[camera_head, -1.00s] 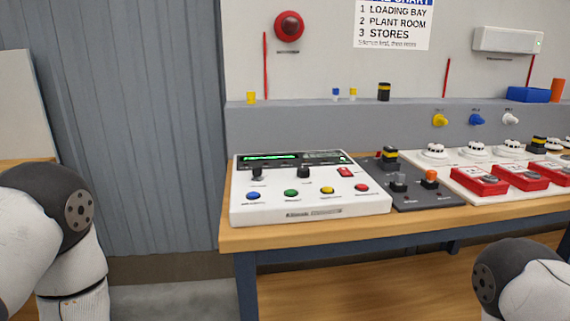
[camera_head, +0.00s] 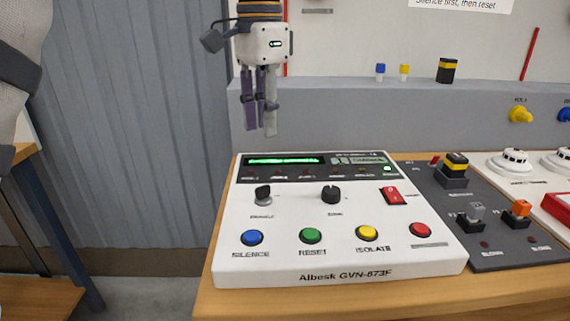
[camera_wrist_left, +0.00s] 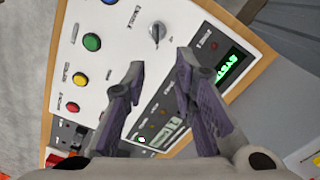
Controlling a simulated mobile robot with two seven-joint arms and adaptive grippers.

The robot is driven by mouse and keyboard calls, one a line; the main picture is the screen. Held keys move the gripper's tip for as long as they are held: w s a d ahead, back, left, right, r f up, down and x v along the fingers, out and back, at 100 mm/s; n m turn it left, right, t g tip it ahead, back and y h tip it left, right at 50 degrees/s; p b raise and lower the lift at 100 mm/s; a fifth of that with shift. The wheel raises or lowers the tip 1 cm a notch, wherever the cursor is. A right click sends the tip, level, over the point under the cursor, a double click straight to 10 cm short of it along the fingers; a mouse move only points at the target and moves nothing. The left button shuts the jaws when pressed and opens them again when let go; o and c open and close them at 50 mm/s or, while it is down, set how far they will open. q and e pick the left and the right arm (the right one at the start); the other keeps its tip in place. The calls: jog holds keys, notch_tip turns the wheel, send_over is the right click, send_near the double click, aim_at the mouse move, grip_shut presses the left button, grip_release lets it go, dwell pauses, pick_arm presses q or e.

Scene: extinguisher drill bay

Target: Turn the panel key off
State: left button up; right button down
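The white control panel (camera_head: 340,275) sits on the wooden bench. Its key switch (camera_head: 263,196), a dark key on a silver collar, is at the upper left of the button area, above the blue SILENCE button. My left gripper (camera_head: 260,131) hangs fingers down above and behind the panel's back left part, apart from the key. In the left wrist view its two fingers (camera_wrist_left: 160,62) are apart with nothing between them, and the key (camera_wrist_left: 157,32) shows just beyond the fingertips. The key's exact turn position is hard to read. My right gripper is not in view.
A black rotary knob (camera_head: 331,195) and a red rocker switch (camera_head: 394,195) stand right of the key. Blue, green, yellow and red buttons line the front. A lit green display (camera_head: 285,160) is behind. A dark switch plate (camera_head: 490,240) adjoins on the right.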

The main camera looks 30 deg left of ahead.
aim_at(263, 193)
pick_arm(q)
jog(key=f, duration=0.1)
jog(key=s+f, duration=0.1)
jog(key=f, duration=0.1)
jog(key=shift+s+f, duration=0.25)
jog(key=shift+f, duration=0.1)
notch_tip(263, 193, down, 8)
jog(key=shift+w+r, duration=0.1)
jog(key=shift+w, duration=0.05)
grip_shut()
